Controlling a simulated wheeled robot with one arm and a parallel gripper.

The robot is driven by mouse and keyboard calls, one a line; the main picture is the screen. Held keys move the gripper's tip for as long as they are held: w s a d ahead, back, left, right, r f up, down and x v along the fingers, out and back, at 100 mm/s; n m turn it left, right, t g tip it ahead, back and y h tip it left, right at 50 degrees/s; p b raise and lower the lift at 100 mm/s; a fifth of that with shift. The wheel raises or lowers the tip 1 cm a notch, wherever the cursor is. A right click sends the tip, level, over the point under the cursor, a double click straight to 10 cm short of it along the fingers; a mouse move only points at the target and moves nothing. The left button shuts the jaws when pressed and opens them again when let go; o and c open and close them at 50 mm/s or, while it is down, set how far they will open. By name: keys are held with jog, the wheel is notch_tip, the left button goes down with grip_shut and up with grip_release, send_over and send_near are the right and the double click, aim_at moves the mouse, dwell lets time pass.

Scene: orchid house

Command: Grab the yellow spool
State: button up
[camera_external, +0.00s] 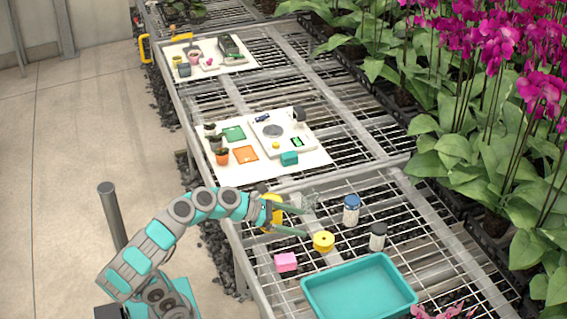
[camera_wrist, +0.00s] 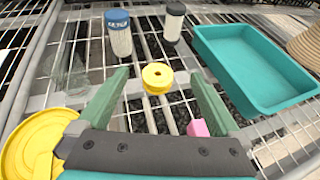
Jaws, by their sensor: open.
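The yellow spool (camera_external: 323,241) sits on the wire mesh bench, a short round piece with a dark hole in its top. In the wrist view the spool (camera_wrist: 157,77) stands just beyond my fingertips, centred between them and apart from both. My gripper (camera_external: 306,222) is open and empty, low over the bench to the left of the spool. Its two green fingers (camera_wrist: 160,90) are spread wide in the wrist view.
A blue-capped jar (camera_external: 351,210) and a dark-capped jar (camera_external: 377,237) stand beyond the spool. A pink block (camera_external: 286,262) and a teal tray (camera_external: 358,290) are nearby. White mats (camera_external: 318,160) with small items lie farther back.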

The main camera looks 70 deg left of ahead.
jog(key=b, duration=0.2)
send_near(318, 239)
jog(key=shift+w+d+f, duration=0.15)
jog(key=shift+w+f, duration=0.3)
jog(key=shift+w, duration=0.1)
jog(key=shift+w+d+f, duration=0.2)
jog(key=shift+w+f, duration=0.25)
jog(key=shift+w, duration=0.15)
jog(key=shift+b+x, duration=0.45)
jog(key=shift+x, duration=3.3)
jog(key=shift+a, duration=0.1)
jog(key=c, duration=1.2)
